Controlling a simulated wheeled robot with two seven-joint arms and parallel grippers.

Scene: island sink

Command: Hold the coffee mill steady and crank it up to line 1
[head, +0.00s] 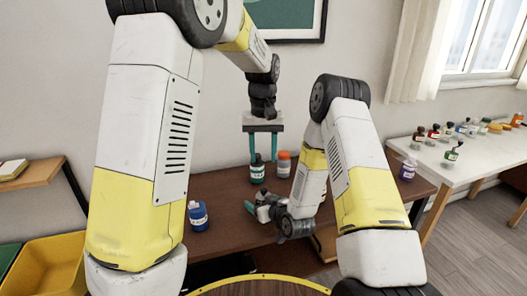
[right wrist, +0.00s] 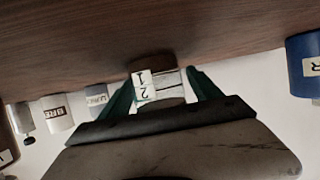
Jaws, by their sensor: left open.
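In the head view the right gripper (head: 262,205) is low over the brown table, and the mill there is small and mostly hidden. The crank cannot be made out. My left gripper (head: 263,148) points down, open and empty, with its fingertips just above a dark green bottle in the picture; the depth between them is unclear.
On the brown table (head: 226,188) stand the dark green bottle (head: 257,172), an orange-capped bottle (head: 284,165), a blue bottle (head: 198,216) and a purple bottle (head: 408,170). A white table (head: 470,165) with several bottles is at right. A yellow bin (head: 52,265) is at lower left.

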